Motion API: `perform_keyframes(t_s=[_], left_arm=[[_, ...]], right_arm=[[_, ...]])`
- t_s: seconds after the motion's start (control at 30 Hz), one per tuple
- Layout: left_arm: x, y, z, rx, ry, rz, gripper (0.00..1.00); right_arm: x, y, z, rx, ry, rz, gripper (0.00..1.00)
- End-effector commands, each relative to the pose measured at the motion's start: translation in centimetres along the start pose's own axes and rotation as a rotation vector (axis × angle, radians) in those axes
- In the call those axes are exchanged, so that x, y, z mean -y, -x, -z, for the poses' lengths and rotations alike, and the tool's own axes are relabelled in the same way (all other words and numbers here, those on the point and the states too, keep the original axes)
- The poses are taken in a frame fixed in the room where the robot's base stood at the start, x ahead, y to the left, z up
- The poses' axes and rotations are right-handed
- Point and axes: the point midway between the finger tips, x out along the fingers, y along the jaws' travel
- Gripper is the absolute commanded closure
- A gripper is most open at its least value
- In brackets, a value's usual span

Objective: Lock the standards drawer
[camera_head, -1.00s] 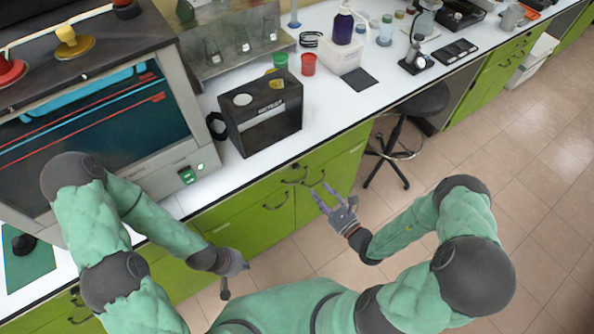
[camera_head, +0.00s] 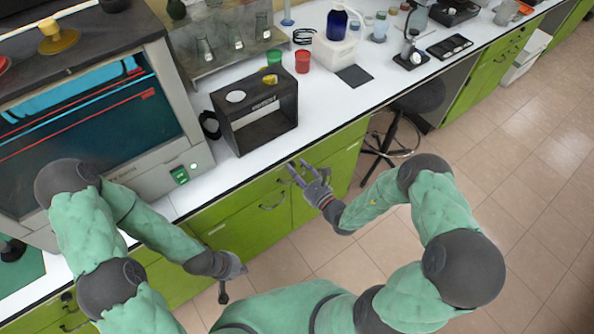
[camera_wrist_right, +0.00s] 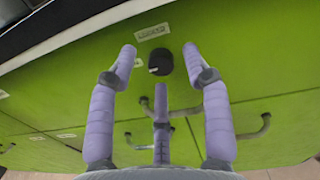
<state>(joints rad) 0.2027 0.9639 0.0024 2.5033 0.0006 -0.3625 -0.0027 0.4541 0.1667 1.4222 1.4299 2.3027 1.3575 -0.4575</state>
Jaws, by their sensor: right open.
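The drawer's green front (camera_wrist_right: 250,70) fills much of the right wrist view. A round black lock knob (camera_wrist_right: 160,63) with a small light mark sits on it, below a pale label (camera_wrist_right: 152,32) whose text is too blurred to read. My right gripper (camera_head: 300,170) is open at the counter's front edge. In the right wrist view its purple fingers spread left, right and below the knob, with no visible contact. My left gripper (camera_head: 236,268) hangs low in front of the cabinets, away from the drawer; its finger state is unclear.
The white counter (camera_head: 325,105) overhangs the green fronts, and a black box (camera_head: 255,110) stands on it. A curved drawer handle (camera_wrist_right: 253,130) lies below right of the knob.

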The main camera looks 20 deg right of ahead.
Motion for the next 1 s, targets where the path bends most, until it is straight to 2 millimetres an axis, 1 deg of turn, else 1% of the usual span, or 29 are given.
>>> perform_keyframes(t_s=[0.3,0.33,0.37,0.4,0.5,0.77,1.0], left_arm=[[0.01,-0.04,0.01,0.0,0.0,0.0,1.0],[0.01,-0.04,0.01,0.0,0.0,0.0,1.0],[0.01,-0.04,0.0,0.0,0.0,0.0,1.0],[0.01,-0.04,0.0,0.0,0.0,0.0,1.0],[0.01,-0.04,0.0,0.0,0.0,0.0,1.0],[-0.01,0.02,0.0,0.0,0.0,0.0,1.0],[-0.13,0.36,-0.01,0.0,0.0,0.0,1.0]], right_arm=[[0.03,-0.28,-0.01,-0.001,0.0,0.001,0.51],[0.02,-0.28,-0.01,-0.001,0.0,0.001,0.53],[0.02,-0.27,-0.01,-0.001,0.0,0.0,0.62],[0.02,-0.27,-0.01,-0.001,0.0,0.0,0.73],[0.02,-0.27,-0.01,0.0,0.0,0.0,1.0],[0.06,-0.29,-0.09,0.002,-0.005,0.001,1.0],[0.06,-0.3,-0.17,0.005,-0.05,0.001,1.0]])
